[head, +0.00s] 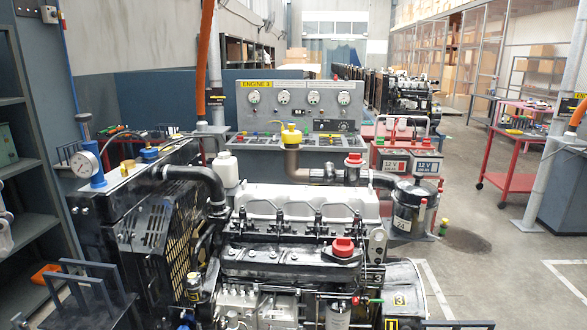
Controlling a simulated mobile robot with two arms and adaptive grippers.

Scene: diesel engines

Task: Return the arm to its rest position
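Neither of my grippers can be made out in the head view, and no arm of mine is clearly seen. A pale grey part (5,228) is cut off by the left edge, and I cannot tell what it is. The diesel engine (290,262) fills the lower middle, with a red cap (343,247) on its top cover. A yellow cap (291,134) sits on a pipe behind it.
A pressure gauge (85,164) stands at the engine's left. The control panel (300,102) labelled ENGINE 3 is behind. A red cart (512,180) stands farther right. The floor (490,262) at right is open.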

